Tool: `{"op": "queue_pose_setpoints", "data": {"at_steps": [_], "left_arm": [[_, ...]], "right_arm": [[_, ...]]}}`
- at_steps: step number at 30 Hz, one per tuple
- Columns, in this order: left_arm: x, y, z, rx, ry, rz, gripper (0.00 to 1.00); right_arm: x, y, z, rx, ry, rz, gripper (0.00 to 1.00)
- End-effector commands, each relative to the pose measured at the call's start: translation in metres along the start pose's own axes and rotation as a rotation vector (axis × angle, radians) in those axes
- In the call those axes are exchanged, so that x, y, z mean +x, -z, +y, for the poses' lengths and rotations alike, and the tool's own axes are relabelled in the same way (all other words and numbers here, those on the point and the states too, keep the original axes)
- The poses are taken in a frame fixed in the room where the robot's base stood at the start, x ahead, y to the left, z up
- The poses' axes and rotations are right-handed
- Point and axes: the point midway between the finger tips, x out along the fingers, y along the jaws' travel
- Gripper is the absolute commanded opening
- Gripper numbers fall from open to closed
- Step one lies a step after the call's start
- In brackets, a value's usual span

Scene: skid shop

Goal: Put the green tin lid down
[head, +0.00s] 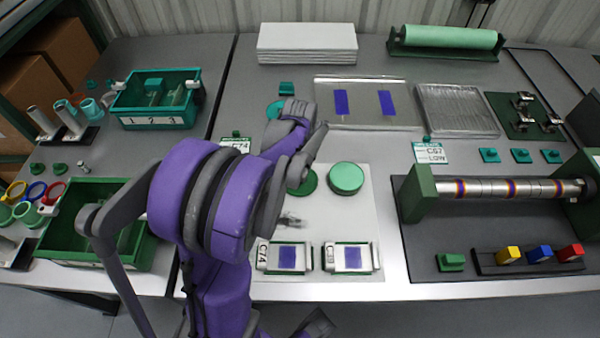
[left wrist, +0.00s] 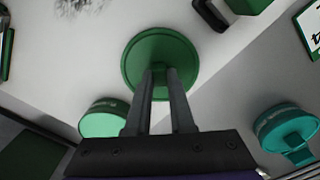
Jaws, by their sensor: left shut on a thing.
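The green tin lid (left wrist: 146,58) is a dark green disc with a raised grip. In the left wrist view my left gripper (left wrist: 160,72) is shut on that grip. In the head view the lid (head: 307,183) shows partly beside my left gripper (head: 308,158), over the pale mat. I cannot tell whether the lid touches the mat. A light green round tin (head: 346,178) stands just to its right and also shows in the left wrist view (left wrist: 104,120). A grey and purple part at the bottom edge looks like my right gripper (head: 318,324); its fingers are unclear.
Two framed cards (head: 347,257) lie at the mat's front. A teal round tin (left wrist: 285,130) stands behind, partly hidden by my arm in the head view. A green-ended roller stand (head: 418,192) is at right, a green crate (head: 130,262) at left.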

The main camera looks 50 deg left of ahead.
Motion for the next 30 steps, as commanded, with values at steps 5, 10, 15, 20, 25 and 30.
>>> {"op": "queue_pose_setpoints", "data": {"at_steps": [5, 10, 15, 20, 25, 30], "left_arm": [[0.001, 0.000, 0.000, 0.000, 0.000, 0.000, 0.00], [0.004, 0.000, 0.000, 0.000, 0.000, 0.000, 0.00], [0.004, 0.000, 0.000, 0.000, 0.000, 0.000, 0.48], [0.004, 0.000, 0.000, 0.000, 0.000, 0.000, 0.51], [0.002, 0.000, 0.000, 0.000, 0.000, 0.000, 0.51], [-0.017, 0.000, 0.000, 0.000, 0.000, 0.000, 0.51]], "right_arm": [[0.000, 0.000, 0.000, 0.000, 0.000, 0.000, 0.50], [0.003, -0.001, 0.000, 0.000, 0.000, -0.001, 0.50], [0.002, -0.001, 0.000, 0.000, 0.000, -0.001, 0.50], [0.002, -0.001, 0.000, 0.000, 0.000, -0.001, 0.50], [0.001, 0.000, 0.000, 0.000, 0.000, 0.000, 0.50], [-0.004, 0.002, 0.000, 0.000, 0.000, 0.001, 0.50]]}}
